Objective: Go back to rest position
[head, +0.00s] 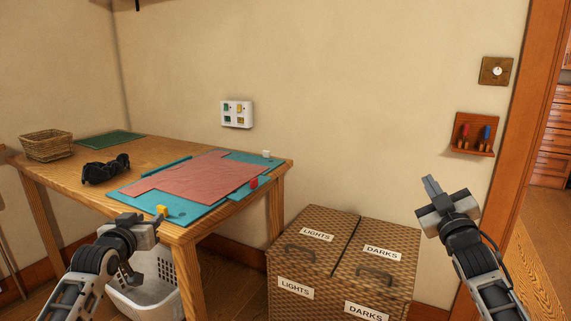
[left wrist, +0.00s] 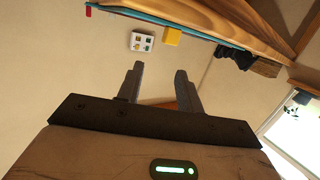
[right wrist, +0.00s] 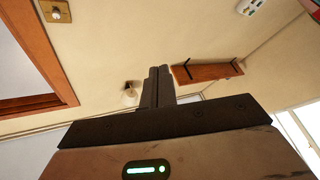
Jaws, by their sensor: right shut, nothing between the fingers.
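My left gripper (head: 156,219) is at the front edge of the wooden table, low in the head view. Its two fingers stand apart with nothing between them in the left wrist view (left wrist: 159,69). My right gripper (head: 430,184) is raised in front of the wall, right of the wicker hampers. Its fingers are together and hold nothing in the right wrist view (right wrist: 158,70).
The wooden table (head: 60,165) carries a teal mat (head: 190,213), red cloth (head: 190,175), yellow block (head: 162,210), black object (head: 106,169) and basket (head: 46,146). A white laundry basket (head: 150,285) stands below. Wicker hampers (head: 340,262) stand right of the table. A wall rack (head: 475,135) hangs near the doorway.

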